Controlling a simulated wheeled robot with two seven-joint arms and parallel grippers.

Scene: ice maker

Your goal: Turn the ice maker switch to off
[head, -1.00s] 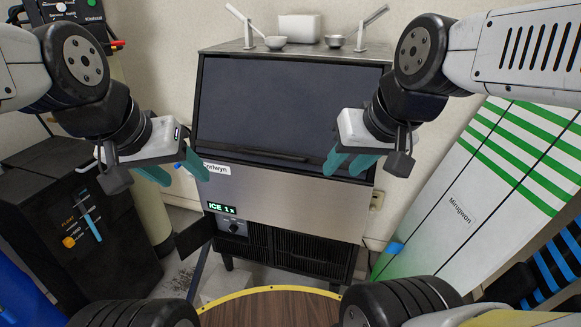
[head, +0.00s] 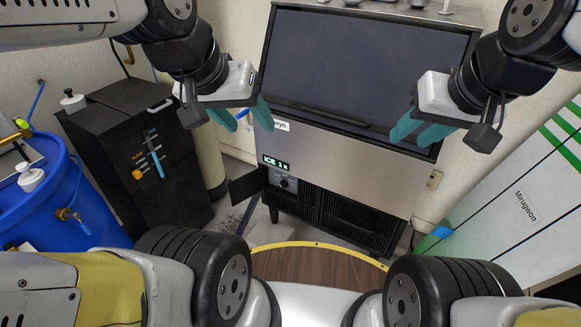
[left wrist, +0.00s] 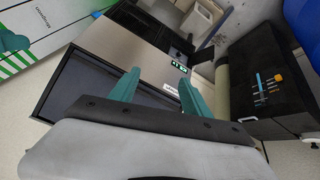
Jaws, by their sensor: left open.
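The ice maker (head: 340,140) is a steel cabinet with a dark front panel and a black grille below. Its switch is a small round dark knob (head: 285,184) just below the lit green display (head: 275,163). The display also shows in the left wrist view (left wrist: 179,67); the knob is too small to make out there. My left gripper (head: 246,118) is open and empty, above and left of the knob in the head view, apart from it. My right gripper (head: 418,130) looks open and empty, before the right part of the dark panel.
A small dark flap (head: 247,186) juts out left of the knob. A black cabinet (head: 135,150) and a blue barrel (head: 55,190) stand at the left. A white, green-striped board (head: 510,200) leans at the right. A round wooden surface (head: 315,266) lies in front.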

